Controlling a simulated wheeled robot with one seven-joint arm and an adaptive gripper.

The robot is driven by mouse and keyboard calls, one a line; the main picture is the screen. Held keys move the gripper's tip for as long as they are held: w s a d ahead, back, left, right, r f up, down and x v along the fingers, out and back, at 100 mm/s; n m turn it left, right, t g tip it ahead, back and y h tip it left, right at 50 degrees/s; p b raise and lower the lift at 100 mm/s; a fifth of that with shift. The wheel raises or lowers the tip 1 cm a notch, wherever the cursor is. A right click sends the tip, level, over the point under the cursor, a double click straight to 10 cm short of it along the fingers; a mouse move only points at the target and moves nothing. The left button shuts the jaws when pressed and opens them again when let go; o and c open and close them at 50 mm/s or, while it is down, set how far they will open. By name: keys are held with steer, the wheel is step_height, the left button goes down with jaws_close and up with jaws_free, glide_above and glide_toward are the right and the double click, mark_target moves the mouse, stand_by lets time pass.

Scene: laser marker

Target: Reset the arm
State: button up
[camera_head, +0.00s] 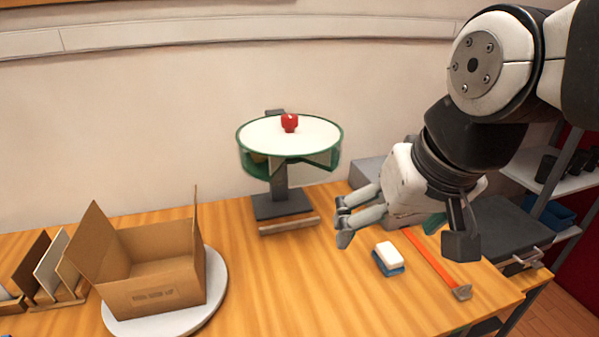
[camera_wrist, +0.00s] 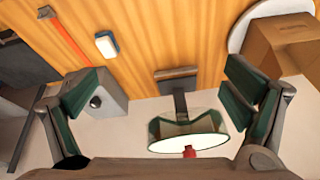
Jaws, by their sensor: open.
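My gripper (camera_head: 343,220) hangs above the right part of the wooden table (camera_head: 290,285), its fingers pointing left. In the wrist view my gripper (camera_wrist: 160,112) has its two dark green fingers spread wide, with nothing between them touching either one. The green-rimmed round stand (camera_head: 290,138) is to the left of and behind the gripper, apart from it. A small red object (camera_head: 289,122) sits on the stand's white top. It also shows at the bottom of the wrist view (camera_wrist: 189,151).
An open cardboard box (camera_head: 155,270) rests on a round white plate (camera_head: 215,295) at the left. A white-and-blue block (camera_head: 388,257) and an orange-handled tool (camera_head: 432,258) lie below the gripper. A grey box (camera_head: 370,171) stands behind it. A dark case (camera_head: 510,232) is at the right. The front middle is clear.

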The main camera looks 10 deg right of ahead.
steer(key=shift+s+a+f+n+t, duration=0.1)
steer(key=shift+s+a+n+t, duration=0.1)
steer(key=shift+s+n, duration=0.45)
steer(key=shift+s+a+n+t, duration=0.1)
steer(key=shift+s+a+n, duration=0.15)
steer(key=shift+s, duration=0.65)
